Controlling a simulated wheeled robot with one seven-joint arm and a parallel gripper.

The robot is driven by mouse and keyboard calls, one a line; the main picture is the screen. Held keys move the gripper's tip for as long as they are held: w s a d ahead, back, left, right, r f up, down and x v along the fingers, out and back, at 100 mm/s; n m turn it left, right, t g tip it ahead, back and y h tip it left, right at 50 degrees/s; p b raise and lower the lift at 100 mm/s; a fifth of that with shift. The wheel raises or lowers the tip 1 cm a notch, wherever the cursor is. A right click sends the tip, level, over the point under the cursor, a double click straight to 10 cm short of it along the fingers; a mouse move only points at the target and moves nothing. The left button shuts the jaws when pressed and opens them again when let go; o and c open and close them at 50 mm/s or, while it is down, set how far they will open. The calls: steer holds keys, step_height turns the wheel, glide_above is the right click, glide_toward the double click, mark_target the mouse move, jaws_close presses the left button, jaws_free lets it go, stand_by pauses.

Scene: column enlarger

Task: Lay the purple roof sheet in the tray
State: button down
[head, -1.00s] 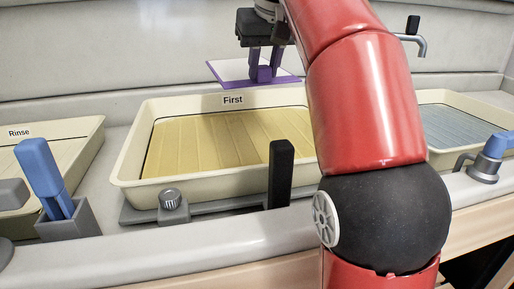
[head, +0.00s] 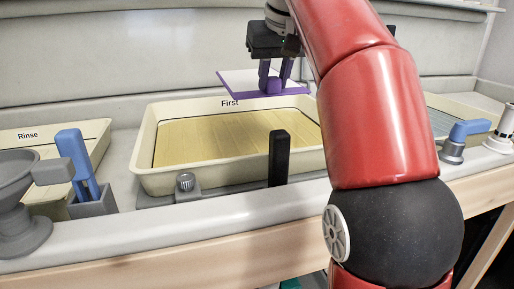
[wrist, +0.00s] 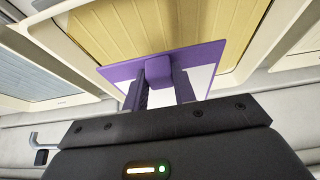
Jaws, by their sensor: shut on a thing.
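The purple roof sheet (head: 236,84) is a flat panel with a pale face and a purple knob (head: 274,87). My gripper (head: 275,78) is shut on the knob and holds the sheet roughly flat above the back rim of the middle tray. The sheet (wrist: 200,56) and its knob (wrist: 158,70) also show in the wrist view, between my fingers. The middle tray (head: 143,160) is cream, labelled "First", with a ribbed yellow floor. The sheet partly covers the label's top in the head view. My red arm hides the tray's right end.
A "Rinse" tray (head: 100,130) stands at left, with blue tongs (head: 76,160) in a grey holder before it. A black upright post (head: 279,158) and a knob (head: 185,182) stand at the middle tray's front. Another tray (head: 470,115) is at right.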

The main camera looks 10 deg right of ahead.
mark_target(275, 95)
steer(key=shift+f, duration=0.15)
steer(key=shift+f+b, duration=1.85)
steer(key=shift+f, duration=0.3)
